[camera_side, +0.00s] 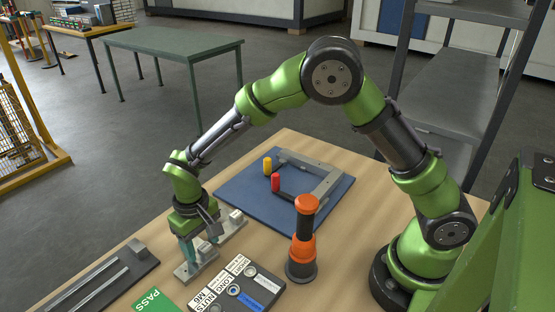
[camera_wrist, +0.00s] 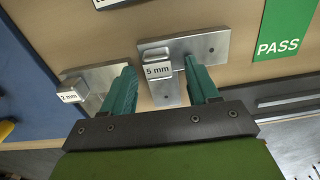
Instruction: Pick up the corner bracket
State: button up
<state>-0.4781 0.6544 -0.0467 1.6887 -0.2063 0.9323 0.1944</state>
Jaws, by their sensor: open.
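A flat metal corner bracket with a raised block marked "5 mm" (camera_wrist: 205,46) lies on the wooden table; it also shows in the side view (camera_side: 187,271). A second metal bracket marked "2 mm" (camera_wrist: 76,88) lies to its left in the wrist view, partly hidden by a finger. It appears farther right in the side view (camera_side: 236,217). My gripper (camera_wrist: 160,65) is open, pointing down, with its teal fingers on either side of the 5 mm bracket's short arm. The gripper also shows low over the table in the side view (camera_side: 200,245). I cannot tell whether the fingers touch the bracket.
An orange-and-black tool (camera_side: 304,225) stands upright nearby. A labelled box (camera_side: 262,285), a green PASS card (camera_side: 155,302) and a dark railed fixture (camera_side: 100,283) surround the gripper.

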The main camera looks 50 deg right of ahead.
grip_shut()
jog(key=shift+r, duration=0.1)
